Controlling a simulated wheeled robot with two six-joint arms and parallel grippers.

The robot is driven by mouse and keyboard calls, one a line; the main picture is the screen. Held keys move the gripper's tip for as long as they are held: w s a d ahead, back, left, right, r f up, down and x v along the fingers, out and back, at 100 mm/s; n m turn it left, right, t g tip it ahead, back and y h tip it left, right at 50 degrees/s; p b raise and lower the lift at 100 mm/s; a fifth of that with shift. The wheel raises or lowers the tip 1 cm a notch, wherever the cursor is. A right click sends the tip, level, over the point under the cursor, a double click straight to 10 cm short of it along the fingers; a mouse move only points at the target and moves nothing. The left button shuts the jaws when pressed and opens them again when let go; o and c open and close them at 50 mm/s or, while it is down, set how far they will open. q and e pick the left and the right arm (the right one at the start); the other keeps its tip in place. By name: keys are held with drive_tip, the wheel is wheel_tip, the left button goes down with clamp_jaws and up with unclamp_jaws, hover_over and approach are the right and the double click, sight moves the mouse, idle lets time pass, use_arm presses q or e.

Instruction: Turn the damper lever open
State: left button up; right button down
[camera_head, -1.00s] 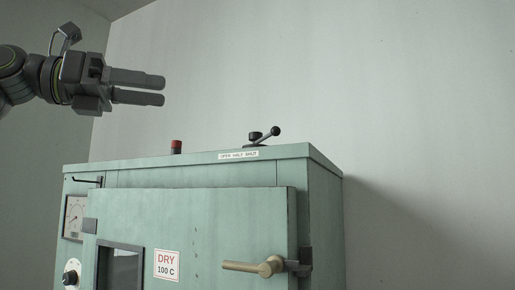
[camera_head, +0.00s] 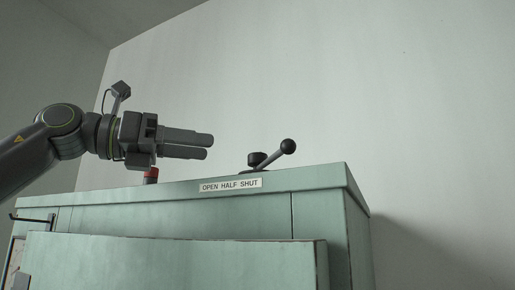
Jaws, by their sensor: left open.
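The damper lever (camera_head: 275,155) stands on top of the green cabinet (camera_head: 190,217). It has a dark hub and a short arm that slants up to the right to a black ball knob (camera_head: 288,146). A white label (camera_head: 230,185) reading "OPEN HALF SHUT" is on the cabinet's top front edge, below and left of the lever. My left gripper (camera_head: 211,147) is open and empty. Its two fingers point right toward the lever, with a gap between fingertips and hub. My right gripper is not in view.
A red-topped post (camera_head: 151,175) stands on the cabinet top, just below my left gripper in the picture. The cabinet door (camera_head: 170,262) is at the bottom, with a dark hook (camera_head: 33,219) at the left. Bare wall fills the space above and right.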

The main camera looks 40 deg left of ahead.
sight(252, 154)
use_arm(q)
drive_tip(key=p+x, duration=0.4)
drive_tip(key=x, duration=0.6)
drive_tip(key=shift+w+r, duration=0.15)
drive_tip(key=shift+w+d+p, duration=0.1)
drive_tip(key=shift+w+p, duration=0.35)
drive_tip(key=shift+w, duration=0.2)
clamp_jaws()
